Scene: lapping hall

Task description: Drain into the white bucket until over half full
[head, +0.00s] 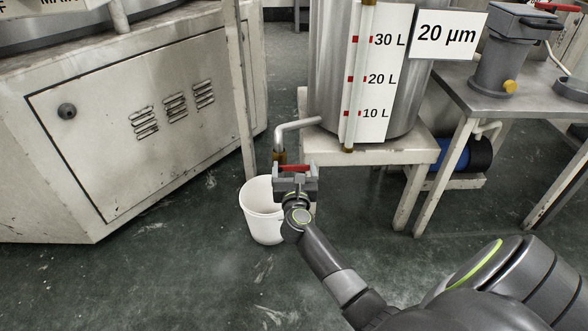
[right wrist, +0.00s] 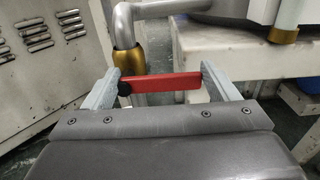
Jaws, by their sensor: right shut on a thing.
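The white bucket (head: 258,222) stands upright on the floor under the drain pipe (head: 298,124) of a steel tank (head: 328,50). The pipe bends down into a brass valve (head: 279,157), which also shows in the right wrist view (right wrist: 128,60). My right gripper (head: 296,172) is shut on the valve's red handle (right wrist: 168,84), which lies crosswise between the two fingers. In the head view the gripper hides part of the bucket's right side. I cannot make out any stream or liquid level in the bucket. My left gripper is not in view.
The tank stands on a pale stand (head: 385,153) and has a scale (head: 376,75) marked 10 to 30 L. A large beige cabinet (head: 130,130) is at left. A table (head: 500,100) with a blue pump (head: 455,155) below is at right. Floor in front is clear.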

